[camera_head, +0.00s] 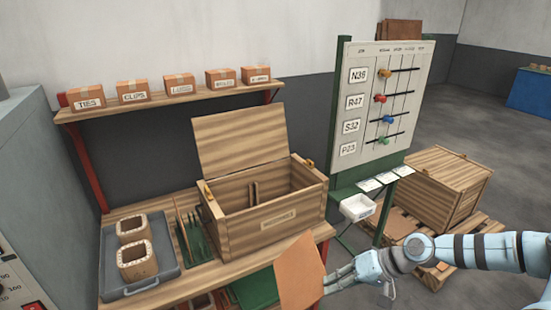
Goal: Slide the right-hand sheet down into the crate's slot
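The wooden crate (270,222) stands on the bench with its lid (240,142) raised at the back. Inside it, short upright strips (253,191) show near the middle; the slot itself is hard to make out. An orange-brown sheet (299,270) hangs upright, slightly tilted, in front of the crate's right half and past the bench's front edge. My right gripper (330,283) is at the sheet's right edge, its fingers closed on it. The sheet is outside the crate and apart from its opening. My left gripper is not in view.
Left of the crate are a green rack with thin sheets (192,232) and a grey tray (166,272) with two coil-like blocks. A peg board (378,100) and a small white bin (357,207) stand right of the crate. A shelf (170,99) with boxes hangs behind.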

